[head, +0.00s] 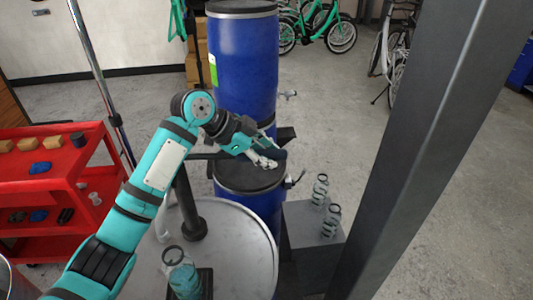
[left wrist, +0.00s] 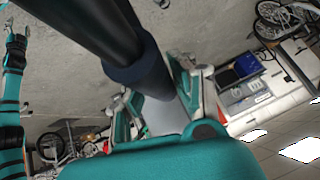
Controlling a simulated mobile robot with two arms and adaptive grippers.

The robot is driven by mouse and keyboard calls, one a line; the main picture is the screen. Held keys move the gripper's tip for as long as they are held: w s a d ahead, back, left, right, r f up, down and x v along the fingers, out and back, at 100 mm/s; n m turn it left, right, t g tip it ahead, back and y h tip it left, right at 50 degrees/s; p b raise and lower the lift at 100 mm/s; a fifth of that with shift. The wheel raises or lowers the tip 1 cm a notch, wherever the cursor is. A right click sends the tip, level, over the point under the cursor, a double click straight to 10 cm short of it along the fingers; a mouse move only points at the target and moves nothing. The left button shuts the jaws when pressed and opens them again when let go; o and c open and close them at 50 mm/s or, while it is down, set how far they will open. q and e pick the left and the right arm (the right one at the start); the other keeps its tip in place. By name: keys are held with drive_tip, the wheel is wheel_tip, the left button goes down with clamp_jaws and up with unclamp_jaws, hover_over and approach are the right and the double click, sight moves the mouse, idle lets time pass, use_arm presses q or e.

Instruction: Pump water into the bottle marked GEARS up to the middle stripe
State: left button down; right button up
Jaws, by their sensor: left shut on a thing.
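My left gripper (head: 266,161) is shut on the dark grip of the pump handle, over the lid of the lower blue drum. In the left wrist view the thick dark grip (left wrist: 140,70) lies between the fingers. The black pump column (head: 188,203) stands on a round pale top. A clear, teal-tinted bottle (head: 182,278) with a ring on its cap stands at the front on a black plate. Its marking, stripes and water level cannot be made out. What seems to be my right gripper (left wrist: 18,42) shows small at the left wrist view's left edge.
Two ringed bottles (head: 320,190) (head: 330,222) stand on a grey block (head: 312,236) at the right. A dark post (head: 430,130) crosses the right side. A red cart (head: 50,190) stands left, and a tall blue drum (head: 243,60) behind. Bikes stand at the back.

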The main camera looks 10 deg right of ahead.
use_arm(q)
drive_tip(key=c, duration=1.3)
unclamp_jaws()
drive_tip(key=shift+s+f, duration=0.15)
drive_tip(key=shift+f, duration=0.3)
drive_tip(key=shift+o, duration=1.2)
drive_tip(key=shift+r, duration=0.1)
drive_tip(key=shift+r, duration=0.1)
drive_tip(key=v, duration=1.2)
drive_tip(key=shift+d, duration=0.1)
